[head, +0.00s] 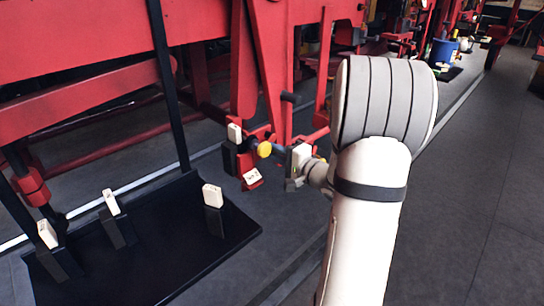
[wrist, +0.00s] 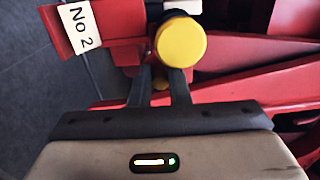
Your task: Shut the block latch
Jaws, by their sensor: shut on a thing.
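A round yellow knob (wrist: 181,42) sits on the red block fitting with a white "No 2" tag (wrist: 79,28); I take it for the block latch's handle. In the head view the same knob (head: 264,149) shows just left of my gripper (head: 284,152), with the tag (head: 252,177) below it. The exact grip and the latch's inner parts are hidden.
A black tray (head: 150,285) with several white-topped black posts lies on the floor at left. Red beams (head: 80,40) of the large machine fill the left and back. The grey floor (head: 490,200) at right is clear.

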